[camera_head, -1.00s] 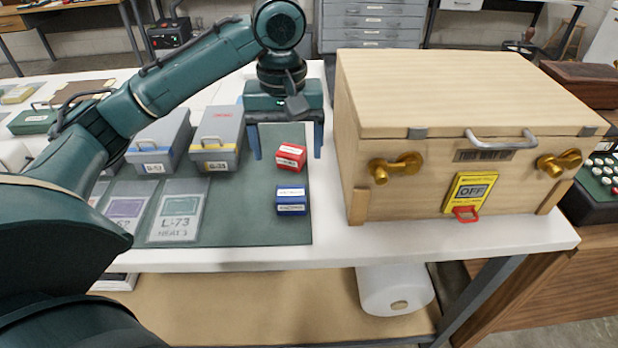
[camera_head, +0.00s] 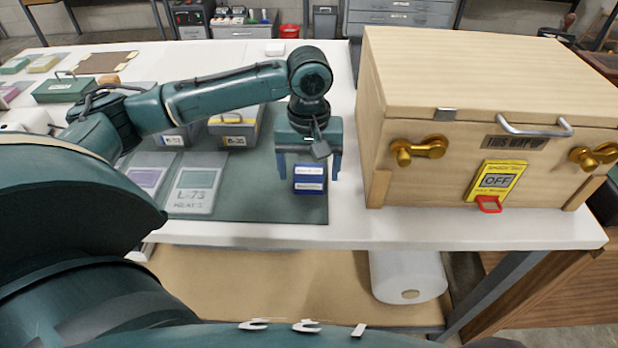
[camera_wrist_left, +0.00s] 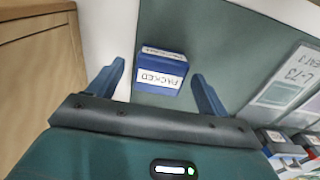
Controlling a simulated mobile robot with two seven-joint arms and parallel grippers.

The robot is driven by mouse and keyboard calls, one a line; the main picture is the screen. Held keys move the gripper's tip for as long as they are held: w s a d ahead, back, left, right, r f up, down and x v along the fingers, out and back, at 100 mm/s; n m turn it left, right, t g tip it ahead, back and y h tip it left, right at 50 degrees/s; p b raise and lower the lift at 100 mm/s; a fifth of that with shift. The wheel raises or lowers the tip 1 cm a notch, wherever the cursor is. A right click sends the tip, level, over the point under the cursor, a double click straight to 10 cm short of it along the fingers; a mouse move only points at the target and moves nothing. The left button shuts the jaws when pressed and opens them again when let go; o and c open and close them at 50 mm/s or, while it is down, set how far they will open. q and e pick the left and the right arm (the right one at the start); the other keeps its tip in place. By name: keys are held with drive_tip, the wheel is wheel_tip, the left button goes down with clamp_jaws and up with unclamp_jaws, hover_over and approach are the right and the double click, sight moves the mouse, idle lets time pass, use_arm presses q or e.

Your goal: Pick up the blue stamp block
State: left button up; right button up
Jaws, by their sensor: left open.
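The blue stamp block (camera_head: 310,180) stands on the dark green mat (camera_head: 250,207) near its right front corner. It has white label strips. In the left wrist view the blue stamp block (camera_wrist_left: 161,73) shows a label that reads "PACKED", upside down. My left gripper (camera_head: 309,178) is open and points down over the block. In the left wrist view its fingers (camera_wrist_left: 158,80) stand apart on either side of the block, with a gap on each side. Contact is not seen. My right gripper is not in view.
A large wooden crate (camera_head: 480,90) with brass latches stands just right of the block. The white table's front edge (camera_head: 300,236) is close in front.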

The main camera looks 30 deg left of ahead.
sight(309, 171)
use_arm(q)
drive_tip(key=shift+f, duration=0.55)
drive_tip(key=c, duration=1.1)
drive_tip(key=shift+r, duration=0.1)
wheel_tip(309, 171, up, 10)
drive_tip(key=shift+f+p, duration=0.1)
drive_tip(key=shift+p, duration=0.45)
